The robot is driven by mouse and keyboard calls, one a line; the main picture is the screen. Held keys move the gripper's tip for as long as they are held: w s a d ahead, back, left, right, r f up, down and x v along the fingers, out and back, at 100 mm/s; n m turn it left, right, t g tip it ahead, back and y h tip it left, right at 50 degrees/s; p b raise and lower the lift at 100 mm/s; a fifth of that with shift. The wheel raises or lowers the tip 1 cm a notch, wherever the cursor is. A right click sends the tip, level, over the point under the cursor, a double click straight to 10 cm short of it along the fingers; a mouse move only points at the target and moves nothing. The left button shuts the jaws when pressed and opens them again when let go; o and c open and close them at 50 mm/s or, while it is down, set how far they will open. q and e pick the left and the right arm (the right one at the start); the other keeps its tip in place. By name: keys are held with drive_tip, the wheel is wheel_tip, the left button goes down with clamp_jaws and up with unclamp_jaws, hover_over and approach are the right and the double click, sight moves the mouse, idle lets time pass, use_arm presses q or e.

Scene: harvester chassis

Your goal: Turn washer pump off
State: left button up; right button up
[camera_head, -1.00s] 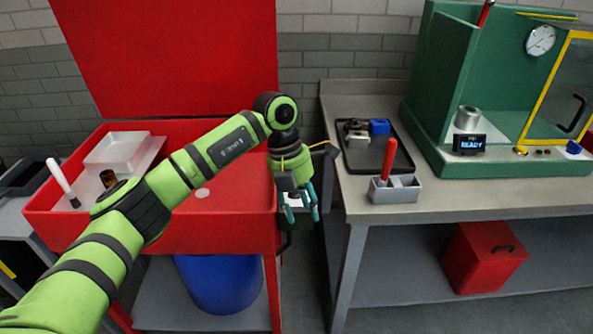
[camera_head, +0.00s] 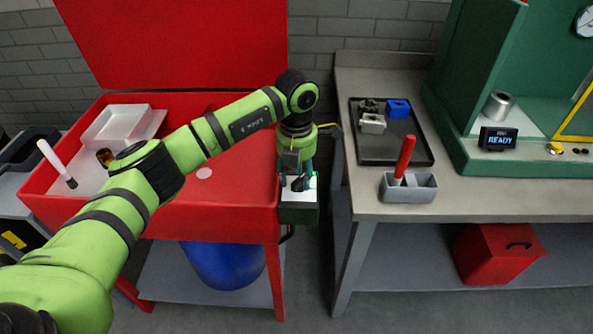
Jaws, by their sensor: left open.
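The red parts washer (camera_head: 150,228) stands on the left with its red lid (camera_head: 180,45) raised. A small dark box with a pale top face (camera_head: 299,213) is at the washer's right front corner. A dark switch-like part and a green glow show on its top, partly hidden by my fingers. My left gripper (camera_head: 298,184) points down over this box, open, its teal fingertips around or just above the switch part. I cannot tell whether they touch it. My right gripper is not in view.
A workbench (camera_head: 375,205) stands to the right across a narrow gap. It bears a black tray (camera_head: 400,152) with small parts, a grey holder (camera_head: 420,188) with a red-handled tool (camera_head: 405,157), and a green machine (camera_head: 470,160) with a READY display. A blue bin (camera_head: 225,265) is under the washer.

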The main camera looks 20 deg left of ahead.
use_arm(q)
drive_tip(key=shift+f, duration=0.1)
clamp_jaws()
drive_tip(key=n+b, duration=0.1)
drive_tip(key=n, duration=0.2)
drive_tip(key=shift+s+n, duration=0.1)
drive_tip(key=shift+n, duration=0.3)
drive_tip(key=shift+d+n+b, duration=0.15)
drive_tip(key=shift+n+b, duration=0.15)
drive_tip(key=shift+n, duration=1.6)
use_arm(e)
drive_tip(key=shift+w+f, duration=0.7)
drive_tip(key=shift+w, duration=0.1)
use_arm(q)
unclamp_jaws()
